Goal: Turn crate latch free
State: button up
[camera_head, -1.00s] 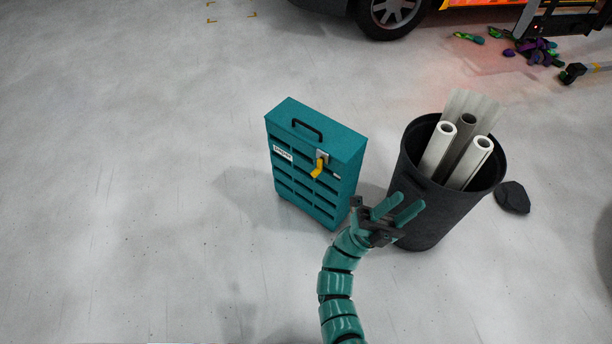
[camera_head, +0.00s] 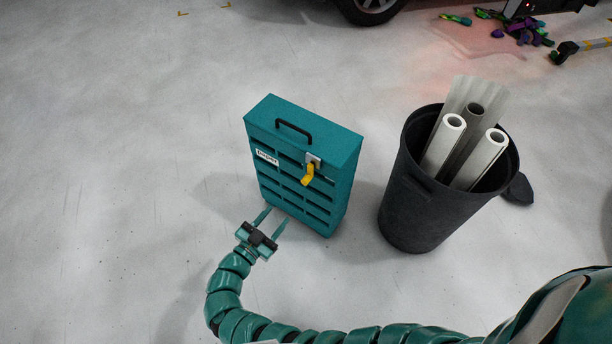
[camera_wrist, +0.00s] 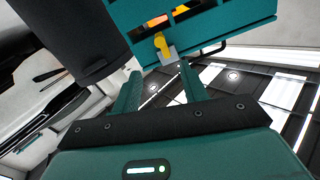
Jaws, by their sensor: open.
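The teal crate (camera_head: 325,150) stands upright on the floor, with a black handle on top and slotted openings in its front. Its yellow latch (camera_head: 308,174) hangs from a grey plate near the top right of the front, tilted down and slightly left. My gripper (camera_head: 270,221) is open and empty in front of the crate's lower left part, below and left of the latch. In the wrist view the latch (camera_wrist: 161,44) shows beyond the two teal fingers (camera_wrist: 160,82), apart from them.
A black bin (camera_head: 418,205) holding several pale rolls (camera_head: 441,146) stands right of the crate. A dark stone-like lump (camera_head: 519,190) lies behind the bin. Colourful scraps (camera_head: 524,30) lie near a vehicle wheel (camera_head: 369,7) at the back. The floor left of the crate is clear.

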aim_at(309, 177)
jog(key=b+x, duration=0.2)
jog(key=x, duration=1.5)
jog(key=shift+d, duration=0.1)
grip_shut()
